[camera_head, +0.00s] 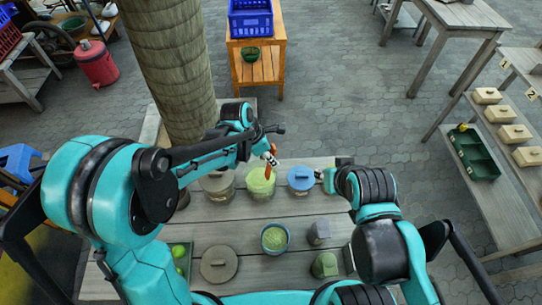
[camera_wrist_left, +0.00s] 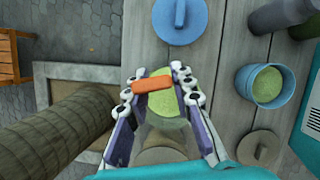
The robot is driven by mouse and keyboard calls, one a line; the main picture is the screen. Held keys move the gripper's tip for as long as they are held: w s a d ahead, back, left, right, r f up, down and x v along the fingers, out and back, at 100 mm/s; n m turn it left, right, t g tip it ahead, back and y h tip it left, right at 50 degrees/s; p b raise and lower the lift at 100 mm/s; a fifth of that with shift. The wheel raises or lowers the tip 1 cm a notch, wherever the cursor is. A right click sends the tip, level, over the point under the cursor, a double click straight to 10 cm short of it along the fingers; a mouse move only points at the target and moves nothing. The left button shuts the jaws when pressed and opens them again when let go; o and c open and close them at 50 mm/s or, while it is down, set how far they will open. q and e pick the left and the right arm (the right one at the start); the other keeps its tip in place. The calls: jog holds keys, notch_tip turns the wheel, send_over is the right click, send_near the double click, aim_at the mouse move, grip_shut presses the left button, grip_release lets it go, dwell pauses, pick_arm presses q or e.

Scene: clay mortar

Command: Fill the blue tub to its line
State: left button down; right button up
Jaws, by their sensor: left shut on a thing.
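The blue tub (camera_head: 275,238) stands on the grey plank table and has pale green stuff inside. It also shows in the wrist view (camera_wrist_left: 262,86). I cannot make out its line. My left gripper (camera_head: 270,160) is shut on an orange-brown handle-like piece (camera_wrist_left: 152,84). It holds the piece over an open clear jar of green stuff (camera_head: 261,183), behind the tub. Whatever is below the orange piece is hidden or blends with the green. My right gripper (camera_head: 323,175) is small and partly hidden by its own arm, close beside the blue-lidded jar (camera_head: 301,181).
A clear lidded jar (camera_head: 217,184) stands left of the green jar. A round grey lid (camera_head: 218,264) lies left of the tub. A grey cup (camera_head: 318,232) and a greenish block-like thing (camera_head: 325,265) stand to its right. A thick trunk (camera_head: 172,65) rises behind the table.

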pick_arm(q)
jog(key=shift+r, duration=0.1)
notch_tip(320, 180, up, 11)
jog(key=p, duration=0.8)
dwell(0.4)
